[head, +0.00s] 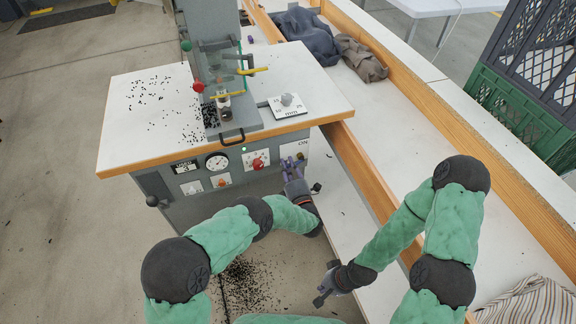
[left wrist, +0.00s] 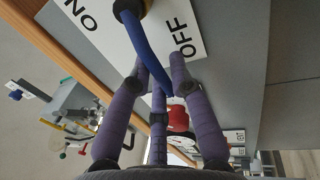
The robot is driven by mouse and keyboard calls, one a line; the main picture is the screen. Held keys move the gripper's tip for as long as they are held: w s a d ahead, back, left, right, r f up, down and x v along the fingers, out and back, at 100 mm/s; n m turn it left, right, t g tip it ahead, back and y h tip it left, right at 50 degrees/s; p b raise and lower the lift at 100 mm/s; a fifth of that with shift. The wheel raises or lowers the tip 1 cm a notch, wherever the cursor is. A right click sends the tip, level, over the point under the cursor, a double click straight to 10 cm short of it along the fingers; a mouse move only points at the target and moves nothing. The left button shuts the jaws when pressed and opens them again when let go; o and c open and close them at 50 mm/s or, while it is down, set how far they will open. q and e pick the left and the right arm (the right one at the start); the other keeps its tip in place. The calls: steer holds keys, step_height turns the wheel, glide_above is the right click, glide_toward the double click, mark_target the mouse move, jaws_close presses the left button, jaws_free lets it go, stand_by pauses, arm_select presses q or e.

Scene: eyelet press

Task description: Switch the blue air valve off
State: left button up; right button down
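The blue air valve lever (left wrist: 148,45) runs down from a brass pivot (left wrist: 130,8) on a white plate (left wrist: 110,35) in the left wrist view. The plate reads ON at left and OFF at right; the lever lies between the words, closer to OFF. My left gripper (left wrist: 160,62) is at the lever, with purple fingers on both sides of its lower part; a firm grip cannot be made out. In the head view the left gripper (head: 293,164) is at the press front below the ON plate (head: 298,147). My right gripper (head: 325,286) is open and empty, low at centre.
The panel left of the lever holds a red knob (head: 258,164), a gauge (head: 217,162) and an orange switch (head: 222,180). The press table (head: 140,120) is above. A wooden-edged bench (head: 450,140) runs along the right. Black scraps lie on the floor.

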arm_select(q)
steer(key=shift+o, duration=0.8)
steer(key=v, duration=0.7)
steer(key=shift+s, duration=0.25)
steer(key=shift+f, duration=0.2)
